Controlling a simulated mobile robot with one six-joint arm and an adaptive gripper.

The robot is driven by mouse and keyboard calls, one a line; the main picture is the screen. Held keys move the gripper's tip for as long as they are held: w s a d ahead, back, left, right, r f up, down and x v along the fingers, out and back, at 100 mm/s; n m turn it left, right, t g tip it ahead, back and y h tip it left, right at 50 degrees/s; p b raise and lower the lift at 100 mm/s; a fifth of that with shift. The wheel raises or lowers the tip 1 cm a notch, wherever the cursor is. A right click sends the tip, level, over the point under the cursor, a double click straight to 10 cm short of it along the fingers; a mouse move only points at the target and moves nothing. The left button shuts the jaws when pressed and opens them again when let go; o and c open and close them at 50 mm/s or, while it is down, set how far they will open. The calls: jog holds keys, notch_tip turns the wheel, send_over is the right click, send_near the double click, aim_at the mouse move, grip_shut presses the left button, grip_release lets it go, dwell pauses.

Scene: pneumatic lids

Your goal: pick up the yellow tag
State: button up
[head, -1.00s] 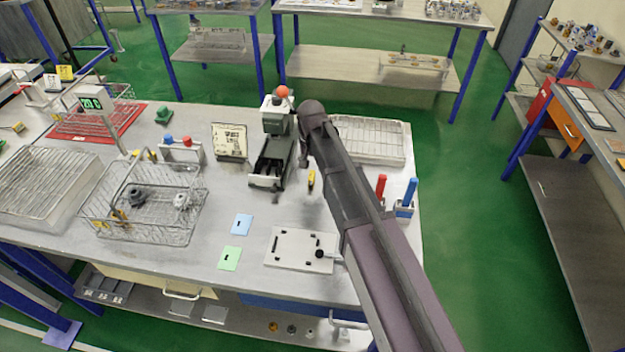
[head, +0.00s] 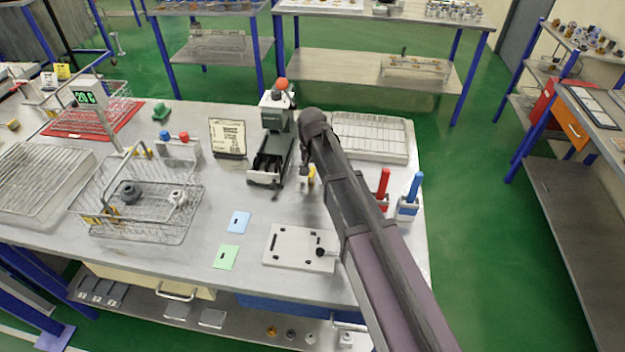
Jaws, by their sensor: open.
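A small yellow piece (head: 312,172), which looks like the yellow tag, is on the grey workbench (head: 215,190) just right of the dark press-like device. It is partly hidden by my arm and gripper. My gripper (head: 306,181) is open and sits low, close beside the yellow piece. I cannot tell whether it touches it. A blue tag (head: 238,222) and a green tag (head: 226,257) lie flat on the bench, nearer the front.
The press-like device (head: 270,160) with a red knob stands just left of my gripper. A wire basket (head: 150,235), a light plate (head: 290,248), a wire tray (head: 375,135), and red (head: 383,185) and blue (head: 412,188) handled tools surround the area. Bench between tags and device is clear.

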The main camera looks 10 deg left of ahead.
jog(key=shift+f, duration=0.25)
dwell(0.4)
grip_shut()
